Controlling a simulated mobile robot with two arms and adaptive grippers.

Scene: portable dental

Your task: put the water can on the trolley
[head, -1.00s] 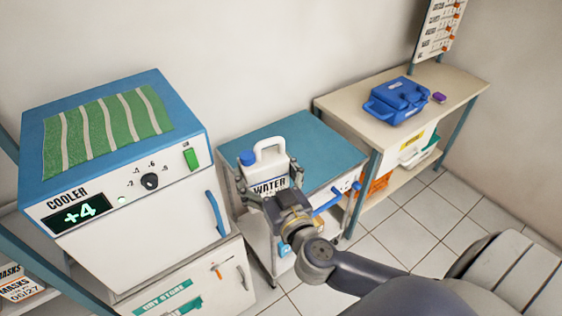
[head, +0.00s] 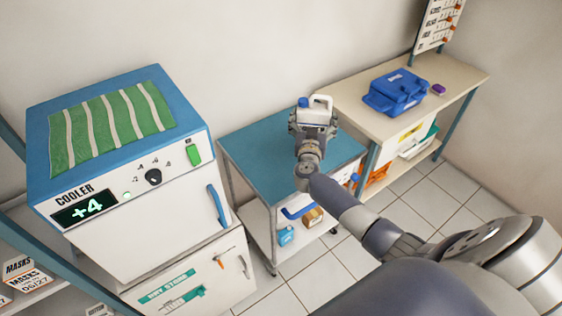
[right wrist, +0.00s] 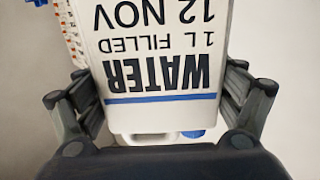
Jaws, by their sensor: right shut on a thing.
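The water can (head: 316,112) is white with a blue cap and a looped handle. My right gripper (head: 312,128) is shut on it, with a finger on each side. The right wrist view shows its label, WATER 1 L FILLED 12 NOV, upside down on the can (right wrist: 155,50) between the fingers. The trolley has a blue-green top (head: 255,150), bare where it shows. In the head view the can overlaps the trolley's back right part; the gripper and wrist hide its underside, so I cannot tell its height or whether it touches. My left gripper is not in view.
The cooler (head: 150,205) with a striped green cloth (head: 110,125) stands left of the trolley. A bench (head: 350,105) with a blue case (head: 396,92) and a small purple item (head: 438,89) stands close on the right. A box (head: 313,216) sits on the trolley's lower shelf.

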